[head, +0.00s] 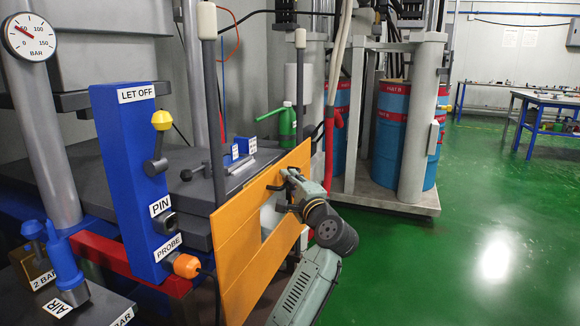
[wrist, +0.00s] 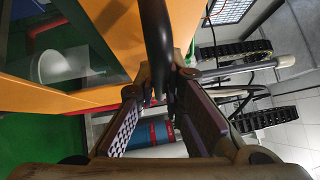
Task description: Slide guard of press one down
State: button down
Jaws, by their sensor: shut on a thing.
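The guard (head: 237,235) is an orange panel with a clear window, upright between two dark posts at the front of the press in the head view. Its orange frame (wrist: 105,22) also fills the upper left of the wrist view. In the wrist view my gripper (wrist: 160,98) is shut on the black guard handle (wrist: 157,40), which runs between the two padded fingers. In the head view the grip itself is mostly hidden by my wrist.
A blue control box (head: 133,190) with a yellow-knobbed lever stands left of the guard. The left post (head: 213,110) and right post (head: 300,85) have cream caps. A green bottle (head: 287,125) stands behind. Blue drums (head: 390,135) are beyond. Green floor (head: 480,225) is clear at right.

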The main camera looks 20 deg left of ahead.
notch_tip(320, 180, down, 10)
jog(key=b, duration=0.3)
jog(key=shift+r+b, duration=0.25)
jog(key=shift+b, duration=0.15)
jog(key=shift+f, duration=0.1)
jog(key=c, duration=2.1)
grip_release()
jog(key=o, duration=0.4)
jog(key=v, duration=1.2)
jog(key=shift+r, duration=0.2)
